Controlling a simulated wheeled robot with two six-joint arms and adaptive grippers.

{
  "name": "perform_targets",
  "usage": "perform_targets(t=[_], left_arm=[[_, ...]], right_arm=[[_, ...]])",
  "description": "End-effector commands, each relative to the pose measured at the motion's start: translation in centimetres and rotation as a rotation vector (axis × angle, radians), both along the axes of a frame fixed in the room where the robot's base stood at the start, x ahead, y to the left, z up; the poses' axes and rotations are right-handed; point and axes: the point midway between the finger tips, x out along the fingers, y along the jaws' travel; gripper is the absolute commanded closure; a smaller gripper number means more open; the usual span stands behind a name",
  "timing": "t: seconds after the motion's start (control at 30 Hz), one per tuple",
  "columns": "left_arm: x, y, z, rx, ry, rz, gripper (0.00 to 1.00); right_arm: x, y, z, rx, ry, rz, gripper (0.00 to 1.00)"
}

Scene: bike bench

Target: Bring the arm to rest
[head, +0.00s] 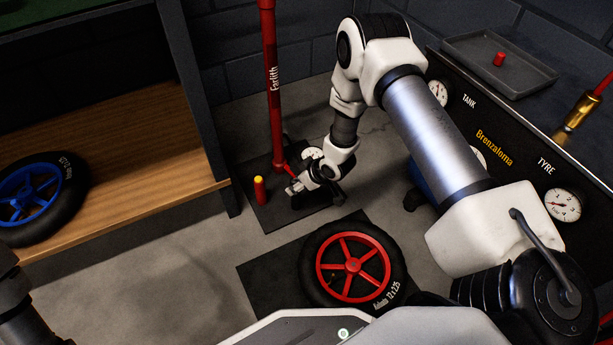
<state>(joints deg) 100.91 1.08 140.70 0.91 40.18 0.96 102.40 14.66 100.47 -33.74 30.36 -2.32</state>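My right arm reaches in from the right and bends down toward the floor. Its gripper (292,187) is low over a dark base plate, beside the foot of a red floor pump (273,90) labelled Farlith. The gripper is small and seen from above, so I cannot tell how far its fingers are apart. A small red cylinder with a yellow top (259,189) stands upright just left of the gripper, apart from it. Only a dark part of my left arm shows at the lower left edge; its gripper is out of view.
A red-spoked wheel (353,266) lies on a dark mat (262,273) in front. A blue-spoked wheel (35,198) lies on a wooden shelf (140,160) at left. At right, a gauge panel (480,125) carries a grey tray (530,68) holding a red piece (499,59).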

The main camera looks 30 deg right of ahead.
Motion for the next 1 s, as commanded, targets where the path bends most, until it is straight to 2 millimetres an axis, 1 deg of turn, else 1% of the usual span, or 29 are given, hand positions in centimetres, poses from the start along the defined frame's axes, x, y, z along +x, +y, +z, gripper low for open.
perform_targets(t=[0.03,0.1,0.2,0.3,0.43,0.67,0.77,0.8,0.87,0.9,0.97,1.0], left_arm=[[0.0,0.0,0.0,0.000,0.000,0.000,1.00],[0.0,0.0,0.0,-0.001,0.000,0.000,1.00],[0.0,0.0,0.0,-0.001,0.000,0.000,1.00],[0.0,0.0,0.0,-0.001,0.001,0.000,1.00],[0.0,0.0,0.0,-0.001,0.001,0.000,1.00],[0.1,0.1,0.0,-0.001,-0.002,0.004,1.00],[0.1,0.2,1.8,-0.010,-0.001,0.004,1.00],[0.0,0.2,3.2,-0.013,-0.001,0.005,1.00],[-0.1,0.2,5.4,-0.013,0.001,0.003,1.00],[-0.1,0.2,6.8,-0.013,0.001,0.002,1.00],[-0.1,0.2,8.6,-0.013,0.002,0.000,1.00],[-0.1,0.2,9.5,-0.013,0.003,-0.001,1.00]], right_arm=[[-0.5,-0.3,1.2,0.003,-0.001,-0.005,0.38],[-1.5,-0.6,2.8,0.003,-0.002,-0.003,0.38],[-2.8,-1.1,5.0,0.003,-0.003,-0.005,0.38],[-3.9,-1.5,6.8,0.002,-0.003,-0.003,0.38],[-4.8,-1.8,8.0,0.000,-0.002,-0.001,0.38],[-4.9,-1.9,8.3,-0.001,-0.001,0.000,0.38],[-6.0,-1.4,8.8,-0.009,0.031,0.016,0.38],[-7.0,-0.7,9.1,-0.018,0.061,0.039,0.38],[-10.3,1.1,9.1,-0.030,0.144,0.080,0.38],[-13.0,2.2,9.1,-0.036,0.209,0.092,0.38],[-17.4,3.7,9.3,-0.041,0.308,0.080,0.38],[-20.1,4.4,9.5,-0.047,0.369,0.054,0.38]])
